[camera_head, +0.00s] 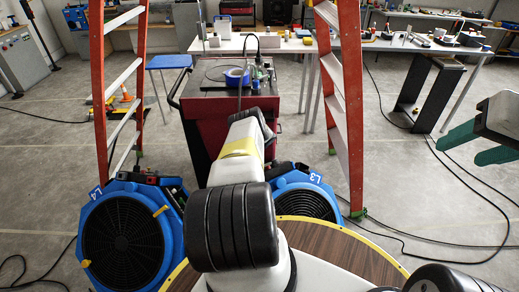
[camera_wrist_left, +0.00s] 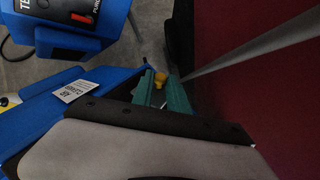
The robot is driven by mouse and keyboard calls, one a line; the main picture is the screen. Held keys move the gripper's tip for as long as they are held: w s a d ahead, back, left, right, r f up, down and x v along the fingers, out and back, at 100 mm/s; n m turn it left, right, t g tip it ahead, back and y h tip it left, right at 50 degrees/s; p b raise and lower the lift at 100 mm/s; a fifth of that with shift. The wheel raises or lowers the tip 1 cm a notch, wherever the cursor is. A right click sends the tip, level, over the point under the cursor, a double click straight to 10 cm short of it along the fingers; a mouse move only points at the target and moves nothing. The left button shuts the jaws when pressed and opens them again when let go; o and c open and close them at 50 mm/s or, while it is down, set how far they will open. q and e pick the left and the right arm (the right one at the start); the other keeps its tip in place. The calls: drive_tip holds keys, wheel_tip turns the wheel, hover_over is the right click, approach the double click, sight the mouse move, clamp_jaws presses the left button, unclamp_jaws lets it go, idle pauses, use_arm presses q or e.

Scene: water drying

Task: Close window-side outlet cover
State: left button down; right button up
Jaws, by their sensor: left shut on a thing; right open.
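My left arm reaches forward in the head view, and its gripper is hidden behind my own links near the red cart (camera_head: 205,130). In the left wrist view, the green fingers of my left gripper (camera_wrist_left: 160,91) are close together on a small yellow piece (camera_wrist_left: 158,80). I cannot tell whether this piece is part of an outlet cover. Blue equipment with a white label (camera_wrist_left: 77,91) lies beside the fingers, and a red panel (camera_wrist_left: 278,90) stands to their right. My right gripper (camera_head: 459,150) is open and empty at the right edge. I cannot make out the outlet cover in the head view.
Blue fans marked L4 (camera_head: 125,240) and L3 (camera_head: 306,197) stand on either side of my arm. Red ladders (camera_head: 97,90) and (camera_head: 350,110) flank the cart. Black cables (camera_head: 460,240) cross the floor at right. A blue stool (camera_head: 168,62) stands behind.

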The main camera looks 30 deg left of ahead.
use_arm(q)
drive_tip(key=shift+w+d+f+m+g+y, duration=0.25)
drive_tip(key=shift+m+y, duration=0.2)
drive_tip(key=shift+m, duration=0.25)
drive_tip(key=shift+w+d+f+m+g+y, duration=0.15)
drive_tip(key=shift+d+m+y, duration=0.25)
drive_tip(key=shift+m, duration=0.3)
drive_tip(key=shift+s, duration=0.1)
drive_tip(key=c, duration=1.6)
unclamp_jaws()
drive_tip(key=shift+r, duration=0.1)
drive_tip(key=shift+v, duration=3.8)
drive_tip(key=shift+d, duration=0.1)
